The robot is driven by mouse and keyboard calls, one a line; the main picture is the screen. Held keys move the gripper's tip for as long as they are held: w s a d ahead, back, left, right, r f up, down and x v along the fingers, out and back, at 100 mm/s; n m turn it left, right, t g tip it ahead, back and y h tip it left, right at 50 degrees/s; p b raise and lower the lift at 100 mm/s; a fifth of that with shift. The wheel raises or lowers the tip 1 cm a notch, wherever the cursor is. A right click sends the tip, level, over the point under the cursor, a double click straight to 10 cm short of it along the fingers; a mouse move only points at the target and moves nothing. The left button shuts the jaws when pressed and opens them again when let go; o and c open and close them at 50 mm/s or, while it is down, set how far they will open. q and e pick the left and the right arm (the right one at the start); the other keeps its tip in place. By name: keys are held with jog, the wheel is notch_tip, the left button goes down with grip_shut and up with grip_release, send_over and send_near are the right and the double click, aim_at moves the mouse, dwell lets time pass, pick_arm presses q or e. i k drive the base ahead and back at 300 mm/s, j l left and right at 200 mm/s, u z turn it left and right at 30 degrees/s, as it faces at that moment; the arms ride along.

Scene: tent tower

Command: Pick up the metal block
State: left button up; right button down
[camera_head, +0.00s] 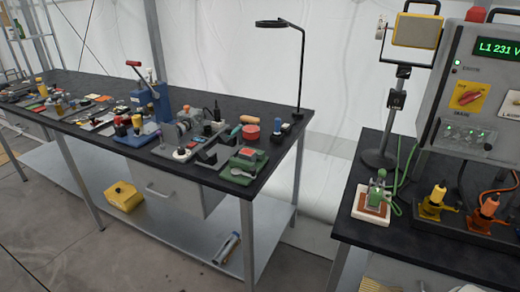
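A long dark workbench (273,155) runs from the left to the middle, crowded with small tools and parts. Several small grey pieces lie among them, but they are too small for me to tell which one is the metal block. A grey metal-looking device (187,128) stands toward the right part of this bench. Neither of my grippers shows in the head view, so nothing is seen held.
A blue press (150,101) with a red handle and a thin black lamp (299,70) rise from the bench. A second dark table (400,238) on the right carries a grey control panel (470,90). Floor shows between the tables. A yellow box (123,197) sits on the lower shelf.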

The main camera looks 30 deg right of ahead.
aim_at(245, 154)
jog(key=z, duration=0.9)
jog(key=j, duration=0.15)
jog(key=i+z, duration=0.05)
